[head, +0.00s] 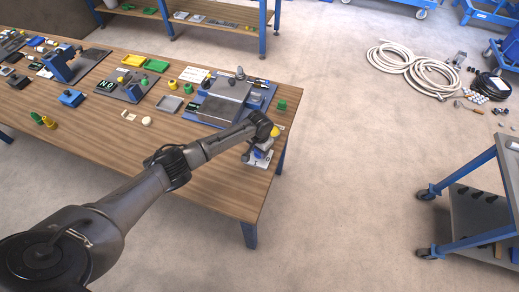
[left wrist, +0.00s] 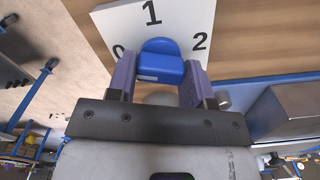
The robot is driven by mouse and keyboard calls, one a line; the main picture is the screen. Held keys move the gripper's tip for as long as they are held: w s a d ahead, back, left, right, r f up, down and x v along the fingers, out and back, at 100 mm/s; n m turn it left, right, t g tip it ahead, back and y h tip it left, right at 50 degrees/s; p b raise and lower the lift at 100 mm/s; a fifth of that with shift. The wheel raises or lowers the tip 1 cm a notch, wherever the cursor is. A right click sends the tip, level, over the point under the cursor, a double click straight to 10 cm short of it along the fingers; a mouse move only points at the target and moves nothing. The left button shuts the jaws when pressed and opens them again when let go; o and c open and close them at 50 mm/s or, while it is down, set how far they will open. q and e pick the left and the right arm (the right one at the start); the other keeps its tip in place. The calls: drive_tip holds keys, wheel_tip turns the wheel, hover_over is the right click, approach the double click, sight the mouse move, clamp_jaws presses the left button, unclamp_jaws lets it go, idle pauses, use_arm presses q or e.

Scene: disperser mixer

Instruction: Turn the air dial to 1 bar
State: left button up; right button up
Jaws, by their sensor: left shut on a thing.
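The air dial's blue knob (left wrist: 160,62) shows in the left wrist view in front of a white plate (left wrist: 190,18) marked 0, 1 and 2. The knob's rounded end faces roughly toward the 1, with 0 to its left and 2 to its right. My left gripper (left wrist: 159,77) is shut on the knob, one finger on each side. In the head view my left gripper (head: 262,149) is at the front right corner of the workbench, over the white plate (head: 261,161). The knob is mostly hidden by it there. My right gripper is not in view.
The wooden workbench (head: 215,185) carries a grey and blue machine (head: 222,98) just behind the dial. A green knob (head: 282,105) stands beyond it at the right edge. Trays and small parts lie further left. A blue cart (head: 470,205) stands at the right, across open floor.

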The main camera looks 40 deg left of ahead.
use_arm(q)
drive_tip(key=shift+c, duration=0.5)
